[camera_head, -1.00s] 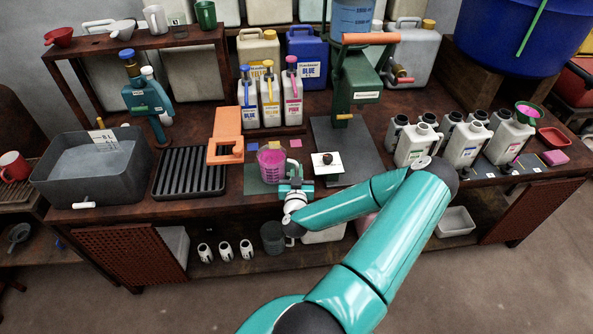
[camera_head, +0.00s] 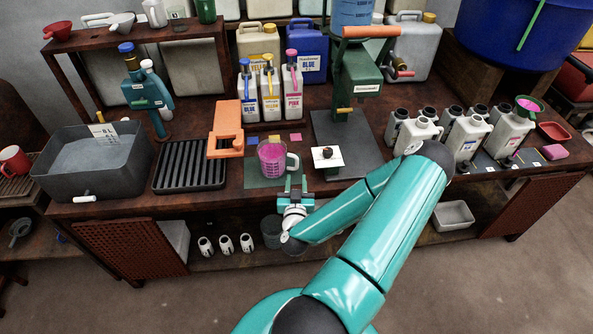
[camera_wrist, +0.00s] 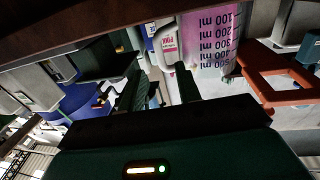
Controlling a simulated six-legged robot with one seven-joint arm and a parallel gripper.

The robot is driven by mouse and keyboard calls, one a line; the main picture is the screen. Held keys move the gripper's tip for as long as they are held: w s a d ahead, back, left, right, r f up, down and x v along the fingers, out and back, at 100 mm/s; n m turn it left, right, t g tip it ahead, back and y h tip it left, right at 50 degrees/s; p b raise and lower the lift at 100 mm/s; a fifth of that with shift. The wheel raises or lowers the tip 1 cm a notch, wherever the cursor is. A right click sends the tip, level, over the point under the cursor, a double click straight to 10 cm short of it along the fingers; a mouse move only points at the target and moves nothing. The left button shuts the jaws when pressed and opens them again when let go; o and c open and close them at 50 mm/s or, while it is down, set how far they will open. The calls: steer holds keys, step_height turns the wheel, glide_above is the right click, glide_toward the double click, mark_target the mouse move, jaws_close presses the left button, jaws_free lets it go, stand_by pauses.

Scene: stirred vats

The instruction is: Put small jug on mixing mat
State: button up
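The small jug (camera_head: 271,160) is clear with pink liquid in it and stands upright on the dark green mixing mat (camera_head: 256,182). Its white handle is on the right. My gripper (camera_head: 296,184) is open and empty at the bench's front edge, in front of the jug and a little to its right. In the wrist view the jug (camera_wrist: 206,35) shows its volume marks, with its handle in front of the spread fingers (camera_wrist: 158,88). A gap shows between fingers and handle.
An orange stand (camera_head: 226,130) and a black drain rack (camera_head: 190,167) are left of the mat. A dark plate (camera_head: 352,160) with a white, black-knobbed item (camera_head: 327,157) is at the right. Blue, yellow and pink bottles (camera_head: 270,95) stand behind.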

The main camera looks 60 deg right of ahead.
steer(key=v, duration=0.5)
steer(key=w+a+r+n+t+y, duration=0.1)
steer(key=w+a+n+y, duration=0.1)
steer(key=w+n+y, duration=0.3)
steer(key=w+a+r+n+t+y, duration=0.2)
steer(key=w+a+n+y, duration=0.15)
steer(key=w, duration=0.35)
steer(key=w+a+r+n+g+y, duration=0.3)
steer(key=w+a+r+n+g, duration=0.1)
steer(key=a+r, duration=0.5)
steer(key=s+a+r+g, duration=0.1)
steer(key=s+a+r, duration=0.3)
steer(key=a+r, duration=0.75)
steer(key=s+a+r+m+g+y, duration=0.1)
steer(key=s+a+r+g+y, duration=0.1)
steer(key=s+a+r, duration=0.7)
steer(key=s+y, duration=0.1)
steer(key=s, duration=0.2)
steer(key=shift+r, duration=0.25)
